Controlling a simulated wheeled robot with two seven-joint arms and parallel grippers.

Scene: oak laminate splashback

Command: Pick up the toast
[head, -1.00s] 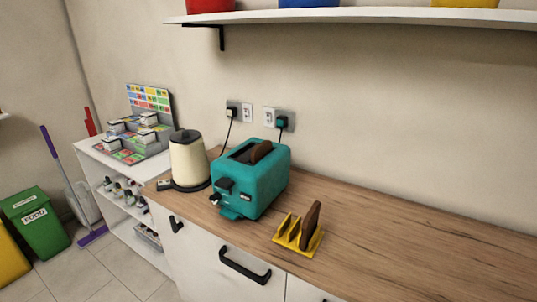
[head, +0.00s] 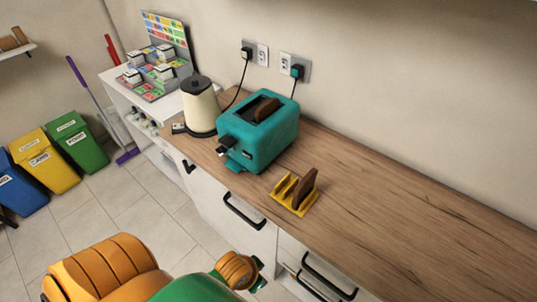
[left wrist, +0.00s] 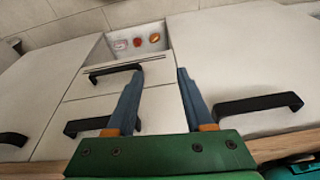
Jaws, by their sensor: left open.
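One brown slice of toast (head: 266,109) stands in a slot of the teal toaster (head: 262,147) on the wooden counter. Another brown slice (head: 304,188) stands upright, slightly tilted, in a yellow toast rack (head: 284,190) to the right of the toaster. My left arm enters the head view at the bottom, below the counter front; its fingers are not clear there. In the left wrist view my left gripper (left wrist: 160,72) is open and empty, its blue fingers apart in front of white cabinet fronts. A teal corner of the toaster (left wrist: 293,170) shows at lower right. My right gripper is out of view.
A cream kettle (head: 199,108) stands left of the toaster. The counter (head: 390,225) right of the rack is clear. Black handles (head: 244,211) stick out from the cabinet fronts. An open compartment (left wrist: 138,41) with small items shows in the wrist view. Bins (head: 48,165) stand at left.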

